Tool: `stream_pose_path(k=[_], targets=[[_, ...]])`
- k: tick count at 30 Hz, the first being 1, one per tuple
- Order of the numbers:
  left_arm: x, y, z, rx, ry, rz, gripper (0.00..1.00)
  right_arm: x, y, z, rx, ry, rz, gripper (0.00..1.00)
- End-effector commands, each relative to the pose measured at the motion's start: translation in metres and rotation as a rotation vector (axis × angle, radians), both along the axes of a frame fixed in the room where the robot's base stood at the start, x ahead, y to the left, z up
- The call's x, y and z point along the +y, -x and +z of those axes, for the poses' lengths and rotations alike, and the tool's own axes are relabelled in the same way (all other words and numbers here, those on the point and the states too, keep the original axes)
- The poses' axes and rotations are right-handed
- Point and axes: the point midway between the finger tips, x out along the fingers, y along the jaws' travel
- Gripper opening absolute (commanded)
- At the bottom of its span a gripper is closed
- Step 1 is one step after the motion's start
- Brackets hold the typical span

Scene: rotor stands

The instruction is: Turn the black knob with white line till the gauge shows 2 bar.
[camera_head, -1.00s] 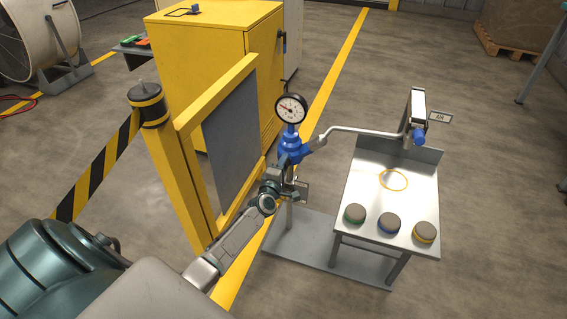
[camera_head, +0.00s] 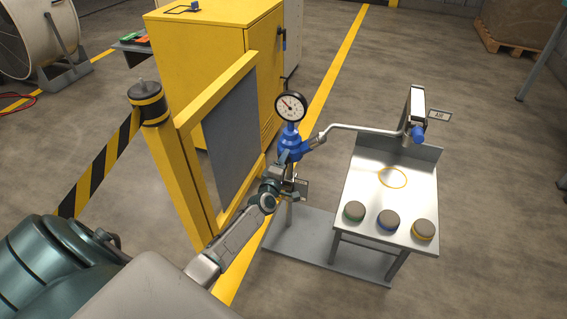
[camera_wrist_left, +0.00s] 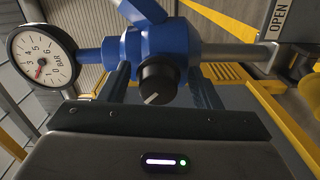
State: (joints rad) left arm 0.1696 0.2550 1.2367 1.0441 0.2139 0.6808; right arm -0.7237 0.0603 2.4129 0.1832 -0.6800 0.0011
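The black knob with a white line (camera_wrist_left: 158,80) sits on the blue valve body (camera_wrist_left: 150,42) in the left wrist view. Its white line slants near the lower rim. My left gripper (camera_wrist_left: 160,82) is open, one finger on each side of the knob, with small gaps visible. The round white gauge (camera_wrist_left: 42,60) is at the left there, its red needle tilted; the exact value is hard to read. In the head view the gauge (camera_head: 291,107) tops the blue valve (camera_head: 290,142), its needle pointing up-left. My left gripper (camera_head: 285,175) is just below the valve, hiding the knob. My right gripper is out of view.
A yellow frame with a grey panel (camera_head: 233,140) stands close left of the valve. A metal table (camera_head: 365,190) with several dark round pucks is at the right. A pipe (camera_head: 365,131) runs from the valve to the right.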

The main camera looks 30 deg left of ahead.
Motion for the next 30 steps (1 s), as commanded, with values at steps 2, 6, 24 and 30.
stream_pose_path(k=[2, 6, 24, 30], targets=[[0.000, 0.000, 0.001, -0.001, 0.000, 0.000, 0.57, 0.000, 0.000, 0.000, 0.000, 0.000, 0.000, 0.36], [0.000, 0.000, 0.001, -0.001, 0.000, 0.001, 0.57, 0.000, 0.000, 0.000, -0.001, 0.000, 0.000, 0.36], [-0.019, 0.081, 0.002, 0.000, 0.000, 0.000, 0.57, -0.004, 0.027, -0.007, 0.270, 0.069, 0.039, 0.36], [-0.025, 0.101, 0.001, 0.000, 0.000, 0.000, 0.57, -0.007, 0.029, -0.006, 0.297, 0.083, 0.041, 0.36]])
